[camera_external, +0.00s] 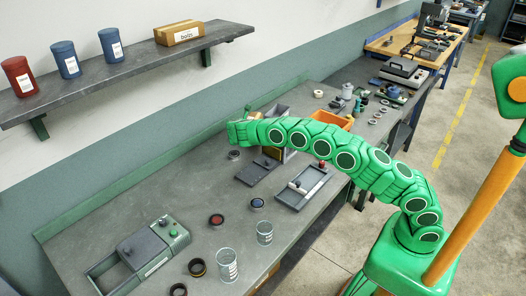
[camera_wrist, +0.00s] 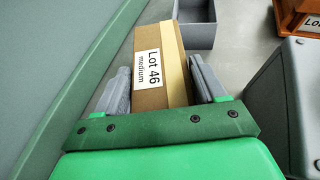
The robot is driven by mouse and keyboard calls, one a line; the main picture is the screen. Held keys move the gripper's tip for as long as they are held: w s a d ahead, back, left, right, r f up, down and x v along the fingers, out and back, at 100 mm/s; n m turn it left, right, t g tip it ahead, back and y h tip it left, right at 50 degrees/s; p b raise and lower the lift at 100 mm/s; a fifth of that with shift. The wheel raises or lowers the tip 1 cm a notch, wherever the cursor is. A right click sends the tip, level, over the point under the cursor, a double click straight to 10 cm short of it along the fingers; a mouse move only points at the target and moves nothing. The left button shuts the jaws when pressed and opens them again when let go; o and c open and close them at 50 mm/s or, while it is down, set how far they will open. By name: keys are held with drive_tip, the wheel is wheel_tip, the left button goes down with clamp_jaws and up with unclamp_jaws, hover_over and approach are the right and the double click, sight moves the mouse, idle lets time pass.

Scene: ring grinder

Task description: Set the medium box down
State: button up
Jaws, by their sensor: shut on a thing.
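The medium box (camera_wrist: 176,62) is brown cardboard with a tan strip and a white label reading "Lot 46 medium". In the wrist view it stands out between the two grey fingers of my gripper (camera_wrist: 160,75), which is shut on it. In the external view the green arm reaches over the workbench (camera_external: 185,175) and hides most of the gripper and box. Whether the box touches the bench cannot be told.
Beyond the box lies a grey open bin (camera_wrist: 195,28), with an orange bin (camera_wrist: 296,15) to its right. A dark grey housing (camera_wrist: 290,85) is close on the right, and the green wall edge (camera_wrist: 75,85) on the left. A flat tray (camera_external: 303,187) lies on the bench.

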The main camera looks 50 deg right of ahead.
drive_tip(key=shift+f, duration=2.15)
drive_tip(key=o, duration=1.6)
drive_tip(key=shift+f, duration=0.15)
drive_tip(key=shift+c, duration=0.2)
